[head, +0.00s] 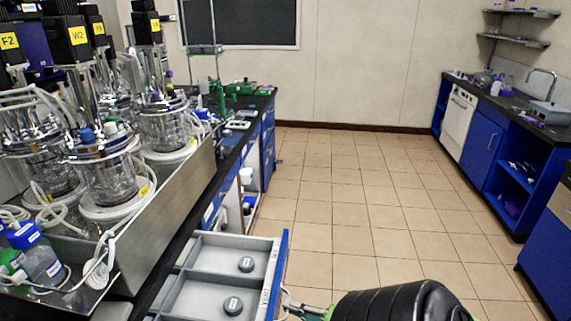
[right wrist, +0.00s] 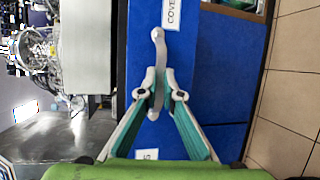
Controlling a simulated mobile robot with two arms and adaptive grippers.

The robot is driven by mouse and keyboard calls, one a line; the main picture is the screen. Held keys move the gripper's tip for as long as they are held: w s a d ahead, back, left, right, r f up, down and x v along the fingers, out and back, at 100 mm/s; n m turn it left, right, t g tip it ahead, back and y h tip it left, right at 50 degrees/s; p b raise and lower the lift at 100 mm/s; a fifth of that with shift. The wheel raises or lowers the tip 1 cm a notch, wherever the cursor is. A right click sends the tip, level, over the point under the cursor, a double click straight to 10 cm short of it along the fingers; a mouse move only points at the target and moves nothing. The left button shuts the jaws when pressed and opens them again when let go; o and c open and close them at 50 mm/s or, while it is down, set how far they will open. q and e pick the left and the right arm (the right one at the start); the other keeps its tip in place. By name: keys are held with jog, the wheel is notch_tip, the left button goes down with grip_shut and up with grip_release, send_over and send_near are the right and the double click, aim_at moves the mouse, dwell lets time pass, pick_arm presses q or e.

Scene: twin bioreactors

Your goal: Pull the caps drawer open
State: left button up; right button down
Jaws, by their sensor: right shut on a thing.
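The drawer (head: 212,252) stands pulled out from the bench in the head view, with grey compartments and a blue front (head: 284,262). My right gripper (right wrist: 158,86) is shut on the pale bar handle (right wrist: 158,48) of a blue front in the right wrist view. In the head view my right arm reaches the drawer front from the lower right; its fingers are mostly hidden. My left gripper is not in view.
A metal tray (head: 165,215) with glass bioreactors (head: 108,180) stands on the black bench at left. Open shelves (head: 247,200) are beyond the drawer. The tiled floor (head: 350,200) is clear up to the blue cabinets (head: 482,147) at right.

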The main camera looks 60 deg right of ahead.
dwell(0.3)
jog(key=c, duration=2.2)
grip_release()
jog(key=s, duration=0.4)
jog(key=s+r, duration=0.1)
jog(key=s, duration=0.3)
jog(key=s+r, duration=0.1)
jog(key=s, duration=0.3)
jog(key=shift+w, duration=0.1)
